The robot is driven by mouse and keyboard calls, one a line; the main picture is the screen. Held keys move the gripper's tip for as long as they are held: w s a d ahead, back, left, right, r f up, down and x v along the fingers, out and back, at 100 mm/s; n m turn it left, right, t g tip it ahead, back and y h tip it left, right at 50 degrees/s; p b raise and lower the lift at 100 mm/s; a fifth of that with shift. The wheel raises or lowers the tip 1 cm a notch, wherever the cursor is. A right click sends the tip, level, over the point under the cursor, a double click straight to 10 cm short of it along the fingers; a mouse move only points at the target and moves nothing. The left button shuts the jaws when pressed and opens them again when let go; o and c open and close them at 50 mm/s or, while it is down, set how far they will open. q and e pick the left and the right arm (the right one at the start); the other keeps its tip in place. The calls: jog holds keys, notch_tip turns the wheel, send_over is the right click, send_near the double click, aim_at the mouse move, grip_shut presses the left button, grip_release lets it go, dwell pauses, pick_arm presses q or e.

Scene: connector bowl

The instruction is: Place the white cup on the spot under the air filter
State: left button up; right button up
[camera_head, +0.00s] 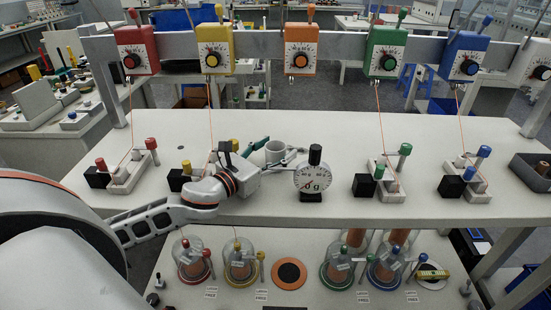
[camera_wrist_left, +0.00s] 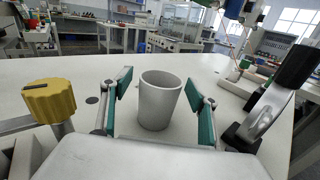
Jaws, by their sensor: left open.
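The white cup (camera_head: 275,151) stands upright on the upper table, left of a round white dial gauge (camera_head: 313,178). My left gripper (camera_head: 274,155) is open. In the left wrist view the same gripper (camera_wrist_left: 158,90) has its teal fingers on either side of the cup (camera_wrist_left: 160,103). No air filter is plainly identifiable. An orange disc with a dark ring (camera_head: 289,273) lies bare on the lower shelf.
Small stands with coloured knobs and black blocks flank the gripper, such as the green one (camera_head: 388,172). A yellow knob (camera_wrist_left: 50,98) is close left in the wrist view. Glass domes (camera_head: 240,262) fill the lower shelf beside the disc. The table behind the cup is clear.

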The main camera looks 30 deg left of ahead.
pick_arm(q)
jog(key=c, duration=1.2)
jog(key=shift+r, duration=0.1)
